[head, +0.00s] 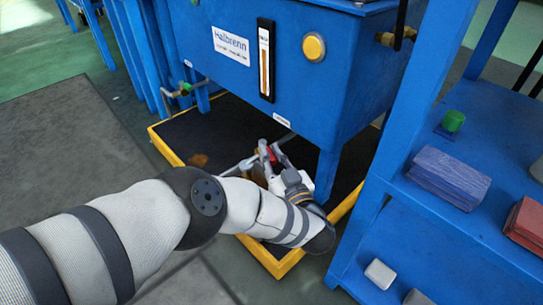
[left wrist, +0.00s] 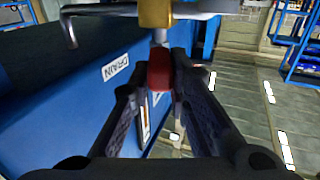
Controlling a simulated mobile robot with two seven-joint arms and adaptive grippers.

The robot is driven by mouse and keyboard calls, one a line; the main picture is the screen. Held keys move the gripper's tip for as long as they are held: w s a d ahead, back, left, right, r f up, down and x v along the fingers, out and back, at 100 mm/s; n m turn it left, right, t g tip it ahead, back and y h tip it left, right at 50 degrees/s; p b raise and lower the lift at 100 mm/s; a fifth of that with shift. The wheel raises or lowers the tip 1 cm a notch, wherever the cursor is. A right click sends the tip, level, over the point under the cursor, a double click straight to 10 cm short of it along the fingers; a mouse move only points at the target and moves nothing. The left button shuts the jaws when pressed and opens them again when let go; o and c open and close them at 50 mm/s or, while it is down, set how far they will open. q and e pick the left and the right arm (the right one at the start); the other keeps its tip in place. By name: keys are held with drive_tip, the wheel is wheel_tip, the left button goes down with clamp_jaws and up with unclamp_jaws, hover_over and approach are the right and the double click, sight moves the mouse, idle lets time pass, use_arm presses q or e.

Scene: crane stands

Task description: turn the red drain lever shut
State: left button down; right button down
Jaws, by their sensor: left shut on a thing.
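The red drain lever (head: 273,156) is low under the blue tank (head: 215,75), mostly hidden by my gripper in the head view. In the left wrist view the red lever (left wrist: 160,70) stands between my two fingertips, below a brass-coloured valve part (left wrist: 156,13). My left gripper (head: 270,152) is shut on the lever; its fingers also show in the left wrist view (left wrist: 160,88). My right gripper is in neither view.
A black tray with a yellow rim (head: 275,268) lies on the floor under the tank. A blue shelf frame (head: 400,125) stands close on the right, holding a purple block (head: 449,178) and a red block (head: 527,223). A tank leg (head: 327,175) is just right of my gripper.

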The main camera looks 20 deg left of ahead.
use_arm(q)
drive_tip(key=shift+d, duration=0.1)
drive_tip(key=c, duration=1.5)
unclamp_jaws()
drive_tip(key=v, duration=1.2)
